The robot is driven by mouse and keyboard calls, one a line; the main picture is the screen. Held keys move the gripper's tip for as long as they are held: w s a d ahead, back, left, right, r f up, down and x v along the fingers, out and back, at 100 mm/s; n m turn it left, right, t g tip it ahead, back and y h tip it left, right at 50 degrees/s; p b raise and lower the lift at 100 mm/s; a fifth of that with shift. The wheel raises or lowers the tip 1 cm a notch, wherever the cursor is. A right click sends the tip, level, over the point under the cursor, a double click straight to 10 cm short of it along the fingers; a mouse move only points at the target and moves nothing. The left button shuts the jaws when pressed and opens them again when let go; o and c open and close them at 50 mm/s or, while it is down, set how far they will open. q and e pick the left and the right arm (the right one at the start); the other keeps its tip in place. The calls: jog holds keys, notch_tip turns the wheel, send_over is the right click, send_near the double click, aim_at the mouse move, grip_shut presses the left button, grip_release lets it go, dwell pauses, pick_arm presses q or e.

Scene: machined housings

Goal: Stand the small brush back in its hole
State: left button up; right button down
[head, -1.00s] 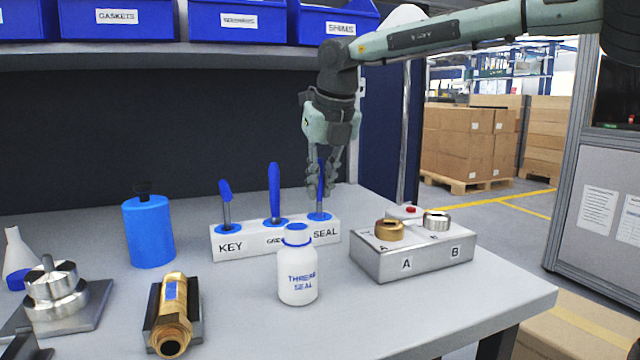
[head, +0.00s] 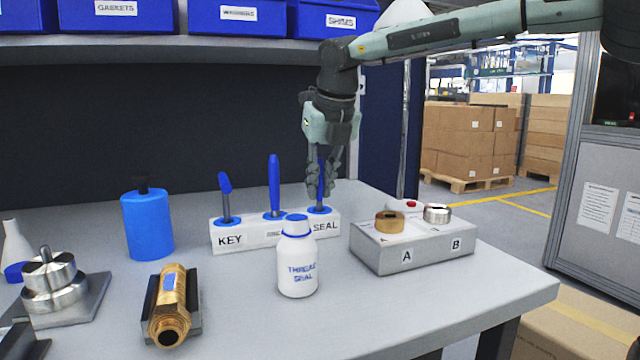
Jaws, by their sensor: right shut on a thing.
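The small brush (head: 321,166) has a blue handle and stands upright at the right-hand hole of the white block (head: 262,240), by the SEAL label. My right gripper (head: 320,188) comes down from above and is shut on the brush, its fingers just over the blue-ringed hole (head: 319,210). The fingers hide much of the brush, and I cannot tell how deep its lower end sits. Two other blue-handled tools stand in the block: one in the KEY hole (head: 225,187) and one in the middle hole (head: 274,185). My left gripper is not in view.
A white THREAD SEAL bottle (head: 298,265) stands close in front of the block. A metal box marked A and B (head: 385,262) is to the right. A blue cylinder (head: 148,228), a brass fitting (head: 170,310) and a steel part (head: 52,285) are left. A shelf with blue bins (head: 238,18) hangs above.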

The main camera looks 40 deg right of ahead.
jog(key=c, duration=1.5)
grip_release()
jog(key=v, duration=1.2)
